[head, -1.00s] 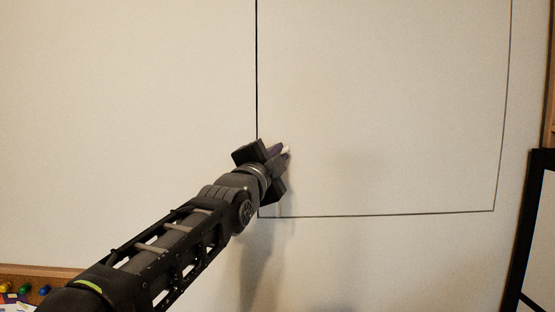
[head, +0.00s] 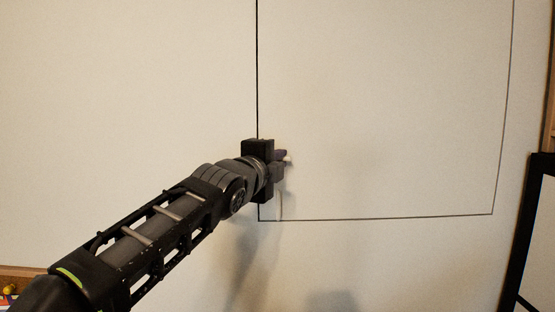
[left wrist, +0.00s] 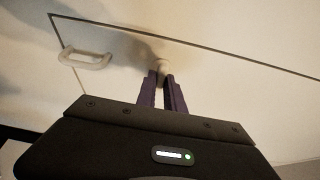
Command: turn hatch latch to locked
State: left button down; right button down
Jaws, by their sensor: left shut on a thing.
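The hatch (head: 400,110) is a pale panel outlined by a thin dark seam in the wall. My left gripper (head: 283,163) is at its left edge, near the lower left corner. In the left wrist view its purple fingers (left wrist: 162,92) are shut on a small white latch knob (left wrist: 162,66). In the head view only a pale bit of the latch shows past the fingers; the rest is hidden, so I cannot tell its angle. My right gripper is not in view.
A white bar handle (left wrist: 85,60) is near the hatch corner, apart from the fingers in the left wrist view. A dark-framed board (head: 530,240) is at the right edge. The wall around the hatch is clear.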

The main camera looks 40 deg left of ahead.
pick_arm(q)
jog(key=c, duration=1.5)
grip_release()
jog(key=shift+o, duration=0.2)
jog(key=shift+s+d, duration=0.1)
jog(key=b+v, duration=0.2)
jog(key=v, duration=0.5)
jog(key=shift+s+b, duration=0.25)
jog(key=shift+b, duration=0.1)
